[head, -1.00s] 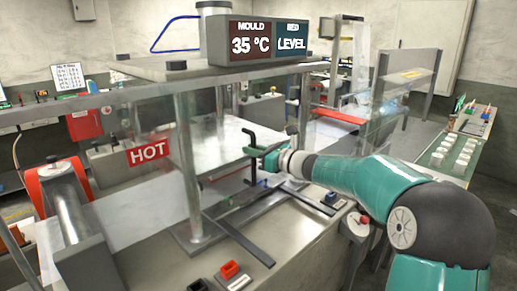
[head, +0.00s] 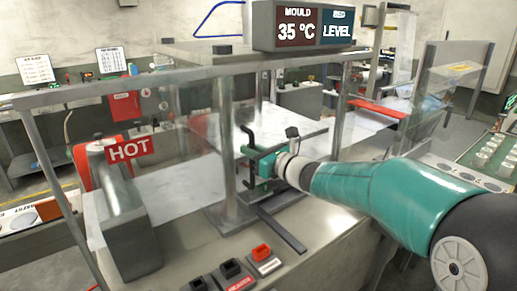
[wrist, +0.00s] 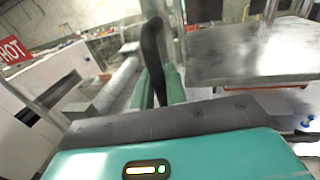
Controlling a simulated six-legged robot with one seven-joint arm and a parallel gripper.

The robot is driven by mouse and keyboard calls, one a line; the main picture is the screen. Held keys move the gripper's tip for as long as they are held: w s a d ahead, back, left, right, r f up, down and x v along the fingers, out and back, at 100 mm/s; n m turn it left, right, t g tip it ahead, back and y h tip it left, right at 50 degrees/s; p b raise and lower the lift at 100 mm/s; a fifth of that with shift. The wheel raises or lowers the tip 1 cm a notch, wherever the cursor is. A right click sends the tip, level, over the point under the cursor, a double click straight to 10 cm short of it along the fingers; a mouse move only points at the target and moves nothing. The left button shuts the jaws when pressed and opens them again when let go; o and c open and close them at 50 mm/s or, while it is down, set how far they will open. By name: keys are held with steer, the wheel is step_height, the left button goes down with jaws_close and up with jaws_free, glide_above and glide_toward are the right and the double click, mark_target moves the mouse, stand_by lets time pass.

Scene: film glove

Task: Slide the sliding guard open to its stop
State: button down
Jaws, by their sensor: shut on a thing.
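The sliding guard (head: 172,108) is a clear panel with a grey frame and a red HOT sign (head: 130,149). It stands across the left front of the press, left of and past the metal post (head: 229,150). Its black upright handle (head: 246,143) is just right of that post. My gripper (head: 258,168) is shut on the handle. In the wrist view the handle (wrist: 153,50) rises between the two green fingers (wrist: 158,88). The HOT sign (wrist: 12,50) shows at the left edge there. The guard's stop cannot be made out.
A metal plate (head: 285,132) lies inside the press. A display box (head: 305,25) is on top.

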steer(key=shift+s+a, duration=0.15)
steer(key=shift+a, duration=0.15)
steer(key=c, duration=1.5)
jaws_free()
steer(key=shift+s+a+r, duration=0.1)
steer(key=v, duration=1.3)
steer(key=shift+d, duration=0.5)
steer(key=shift+s, duration=0.2)
